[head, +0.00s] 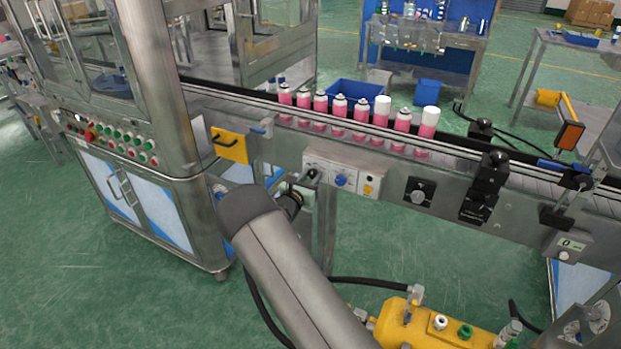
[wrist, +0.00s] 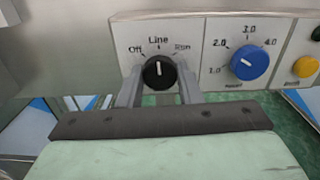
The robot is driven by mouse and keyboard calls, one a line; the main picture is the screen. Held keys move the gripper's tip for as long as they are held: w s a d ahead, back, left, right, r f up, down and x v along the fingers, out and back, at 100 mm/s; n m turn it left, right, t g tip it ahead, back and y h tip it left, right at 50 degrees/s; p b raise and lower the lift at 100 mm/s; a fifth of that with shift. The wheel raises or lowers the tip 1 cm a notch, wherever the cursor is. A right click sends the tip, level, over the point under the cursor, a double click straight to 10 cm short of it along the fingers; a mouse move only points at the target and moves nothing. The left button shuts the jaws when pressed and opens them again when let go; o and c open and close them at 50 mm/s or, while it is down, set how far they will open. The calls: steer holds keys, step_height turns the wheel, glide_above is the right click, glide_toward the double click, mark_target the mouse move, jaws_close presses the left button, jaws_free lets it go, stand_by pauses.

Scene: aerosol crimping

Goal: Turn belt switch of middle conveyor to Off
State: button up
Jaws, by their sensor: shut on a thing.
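The belt switch (wrist: 160,72) is a black round knob on a pale control panel, labelled Off at left, Line at top and Run at right. Its white mark points up, roughly at Line. My gripper (wrist: 160,80) has one finger on each side of the knob and is shut on it. In the head view the panel (head: 329,169) is on the front of the conveyor (head: 385,172), and my gripper (head: 303,186) is at the panel's left end, partly hidden by my arm.
A blue speed dial (wrist: 250,62) and a yellow button (wrist: 305,67) sit right of the switch. Pink cans (head: 340,107) stand in a row on the belt. A yellow tank (head: 425,325) sits below, at the front.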

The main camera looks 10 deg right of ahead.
steer(key=n, duration=0.5)
steer(key=n+p, duration=0.1)
steer(key=n, duration=0.3)
steer(key=shift+n, duration=0.4)
stand_by(0.5)
steer(key=o, duration=1)
steer(key=shift+s, duration=0.1)
steer(key=b+v, duration=0.1)
steer(key=v, duration=1.6)
steer(key=shift+s+a, duration=0.15)
